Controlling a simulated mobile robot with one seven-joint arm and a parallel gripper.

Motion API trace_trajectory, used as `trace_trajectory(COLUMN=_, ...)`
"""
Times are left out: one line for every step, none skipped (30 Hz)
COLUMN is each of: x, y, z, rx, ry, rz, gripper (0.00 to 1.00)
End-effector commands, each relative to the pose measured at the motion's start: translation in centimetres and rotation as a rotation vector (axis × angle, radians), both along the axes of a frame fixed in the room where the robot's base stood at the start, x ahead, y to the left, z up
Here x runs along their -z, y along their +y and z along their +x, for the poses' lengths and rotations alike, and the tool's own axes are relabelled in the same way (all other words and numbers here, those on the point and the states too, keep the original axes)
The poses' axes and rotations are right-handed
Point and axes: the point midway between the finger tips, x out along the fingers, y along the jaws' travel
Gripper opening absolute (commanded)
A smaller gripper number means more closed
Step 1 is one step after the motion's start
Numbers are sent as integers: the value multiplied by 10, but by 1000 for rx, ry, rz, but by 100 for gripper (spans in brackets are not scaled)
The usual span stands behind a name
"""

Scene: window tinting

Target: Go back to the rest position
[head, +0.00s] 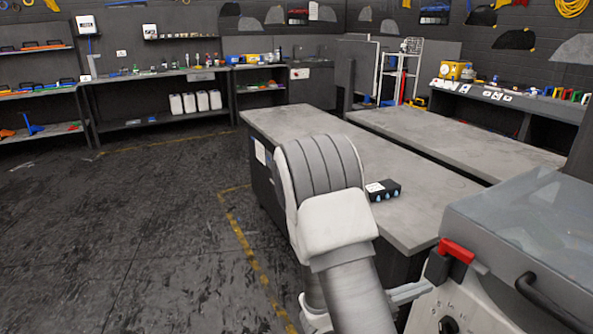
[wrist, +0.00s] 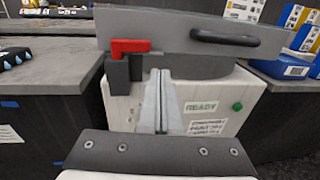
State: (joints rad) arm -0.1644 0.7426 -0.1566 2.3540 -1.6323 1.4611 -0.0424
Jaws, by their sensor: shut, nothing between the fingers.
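My gripper (wrist: 159,75) is shut and empty in the wrist view, with its two fingers pressed together. It points at the front of a white and grey machine (wrist: 235,118) with a grey lid, a black handle, a red latch (wrist: 131,46), a green button and a label reading READY. I cannot tell whether the fingertips touch the machine. In the head view the machine (head: 520,235) stands at the lower right, its lid down, with the red latch (head: 457,250) at its left corner. My arm rises in the lower middle of that view; the gripper is not clearly seen there.
Shelves with bottles and white jugs (head: 195,101) line the back wall. The dark floor (head: 120,220) at left is clear.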

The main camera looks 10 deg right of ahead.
Motion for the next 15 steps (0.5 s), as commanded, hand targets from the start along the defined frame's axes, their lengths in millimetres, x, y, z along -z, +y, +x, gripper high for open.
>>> trace_trajectory(x=-4, y=0, z=-1, rx=10, ry=-10, rz=6, gripper=0)
trace_trajectory(x=-7, y=-1, z=-3, rx=20, ry=-20, rz=11, gripper=0)
trace_trajectory(x=-12, y=-1, z=-6, rx=39, ry=-38, rz=24, gripper=0)
trace_trajectory(x=-17, y=-1, z=-10, rx=59, ry=-57, rz=37, gripper=0)
trace_trajectory(x=-22, y=-1, z=-14, rx=81, ry=-79, rz=53, gripper=0)
trace_trajectory(x=-31, y=-1, z=-20, rx=117, ry=-114, rz=77, gripper=0)
trace_trajectory(x=-37, y=0, z=-26, rx=146, ry=-143, rz=99, gripper=0)
trace_trajectory(x=-44, y=1, z=-32, rx=178, ry=-175, rz=123, gripper=0)
trace_trajectory(x=-52, y=2, z=-40, rx=222, ry=-220, rz=159, gripper=0)
trace_trajectory(x=-58, y=4, z=-46, rx=254, ry=-253, rz=187, gripper=0)
trace_trajectory(x=-63, y=6, z=-52, rx=286, ry=-287, rz=214, gripper=0)
trace_trajectory(x=-69, y=9, z=-60, rx=328, ry=-332, rz=253, gripper=0)
trace_trajectory(x=-74, y=12, z=-66, rx=359, ry=-366, rz=282, gripper=0)
trace_trajectory(x=-78, y=15, z=-71, rx=389, ry=-399, rz=312, gripper=0)
trace_trajectory(x=-84, y=19, z=-78, rx=426, ry=-445, rz=353, gripper=0)
